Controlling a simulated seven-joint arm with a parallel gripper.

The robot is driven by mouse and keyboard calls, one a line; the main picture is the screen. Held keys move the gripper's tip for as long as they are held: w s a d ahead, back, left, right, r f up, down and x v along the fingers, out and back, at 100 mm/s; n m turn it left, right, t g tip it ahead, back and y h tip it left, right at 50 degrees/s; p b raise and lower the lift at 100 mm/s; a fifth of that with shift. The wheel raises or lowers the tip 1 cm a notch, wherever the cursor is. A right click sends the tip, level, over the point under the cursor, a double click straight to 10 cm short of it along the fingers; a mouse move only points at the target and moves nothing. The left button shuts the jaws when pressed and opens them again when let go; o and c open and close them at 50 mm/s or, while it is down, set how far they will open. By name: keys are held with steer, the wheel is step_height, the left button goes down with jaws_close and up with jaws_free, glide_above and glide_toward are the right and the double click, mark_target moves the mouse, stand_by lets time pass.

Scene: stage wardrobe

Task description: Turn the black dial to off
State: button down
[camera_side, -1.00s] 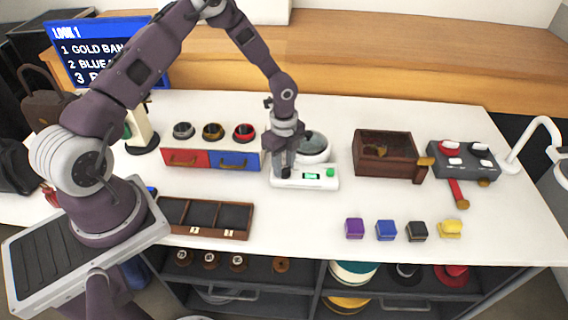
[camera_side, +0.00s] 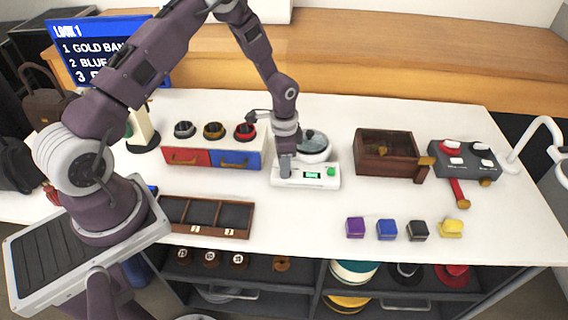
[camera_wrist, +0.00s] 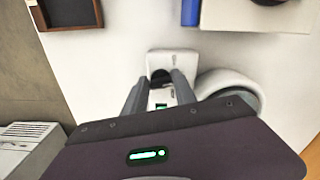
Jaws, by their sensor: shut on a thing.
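A white appliance (camera_side: 320,182) stands mid-table, with a small lit green display (camera_side: 312,175) and a green button (camera_side: 331,171) on its front. A round white pot (camera_side: 314,150) with a glass lid sits at its back. My gripper (camera_side: 285,172) points straight down at the left end of the appliance's front. The black dial (camera_wrist: 161,77) shows as a dark shape between the two fingers in the wrist view, and my gripper is shut on it. In the side view the fingers hide the dial. Its pointer and markings cannot be read.
A red and blue drawer unit (camera_side: 210,160) with three round items on top stands left of the appliance. A brown box (camera_side: 385,155) stands to the right. A divided tray (camera_side: 205,216) lies front left, and several small coloured boxes (camera_side: 387,229) stand front right.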

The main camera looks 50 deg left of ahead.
steer(key=n, duration=0.4)
steer(key=shift+d+n, duration=0.15)
steer(key=shift+n, duration=0.15)
steer(key=shift+d+n, duration=0.1)
steer(key=shift+n, duration=2.4)
steer(key=c, duration=1)
jaws_free()
step_height(320, 180, up, 7)
steer(key=shift+r, duration=0.1)
